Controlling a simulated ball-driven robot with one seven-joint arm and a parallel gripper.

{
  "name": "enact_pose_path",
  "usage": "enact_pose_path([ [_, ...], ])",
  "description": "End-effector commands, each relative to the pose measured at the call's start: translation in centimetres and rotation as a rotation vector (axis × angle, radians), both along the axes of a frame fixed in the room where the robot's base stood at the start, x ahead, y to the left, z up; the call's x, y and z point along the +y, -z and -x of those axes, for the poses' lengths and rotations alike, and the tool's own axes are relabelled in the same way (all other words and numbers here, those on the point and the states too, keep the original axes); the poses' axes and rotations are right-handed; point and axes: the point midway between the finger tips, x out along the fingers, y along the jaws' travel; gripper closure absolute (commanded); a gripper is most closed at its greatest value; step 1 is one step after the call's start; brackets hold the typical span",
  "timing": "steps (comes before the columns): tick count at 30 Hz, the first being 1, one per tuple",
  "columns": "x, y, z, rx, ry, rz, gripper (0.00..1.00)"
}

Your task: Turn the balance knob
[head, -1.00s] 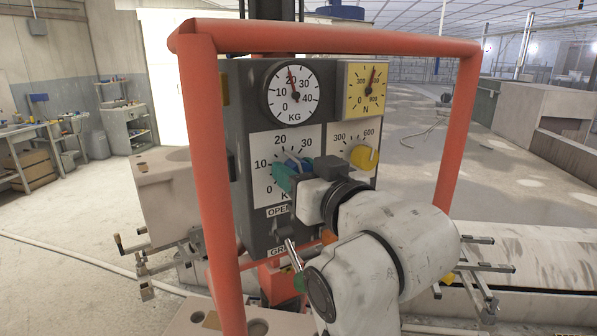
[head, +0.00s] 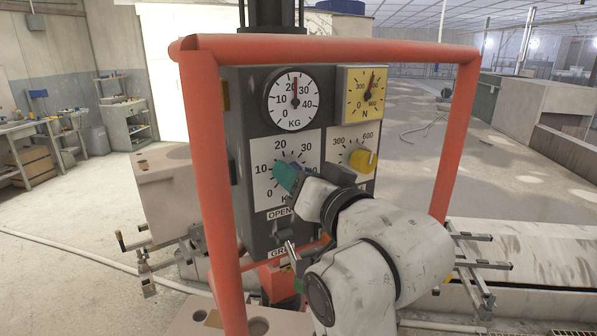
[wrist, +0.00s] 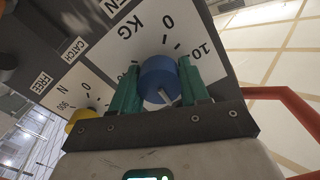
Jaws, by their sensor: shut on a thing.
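The balance knob (wrist: 158,78) is the round blue knob on the white KG scale plate (head: 308,148), which is marked 0, 10, 20 and 30. In the wrist view it sits between the two green fingers of my gripper (wrist: 158,68), one on each side. My gripper is shut on it. In the head view my gripper (head: 287,177) reaches the plate tilted, and its fingers and body hide most of the knob. The KG gauge (head: 292,99) above has its red needle nearly straight up, between 20 and 30.
A yellow knob (head: 362,161) on the N scale is close to the right of my wrist, below a yellow N gauge (head: 364,94). An orange frame (head: 212,180) surrounds the dark panel box. A metal lever (head: 291,251) sticks out below my gripper.

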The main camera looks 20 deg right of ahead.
Motion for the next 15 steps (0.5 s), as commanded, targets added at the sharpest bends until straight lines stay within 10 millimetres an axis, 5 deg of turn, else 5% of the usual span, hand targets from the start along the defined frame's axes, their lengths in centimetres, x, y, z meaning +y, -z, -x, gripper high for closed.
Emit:
enact_pose_path([
  [15, -0.08, 0.08, 0.02, 0.015, 0.001, -0.136, 0.86],
])
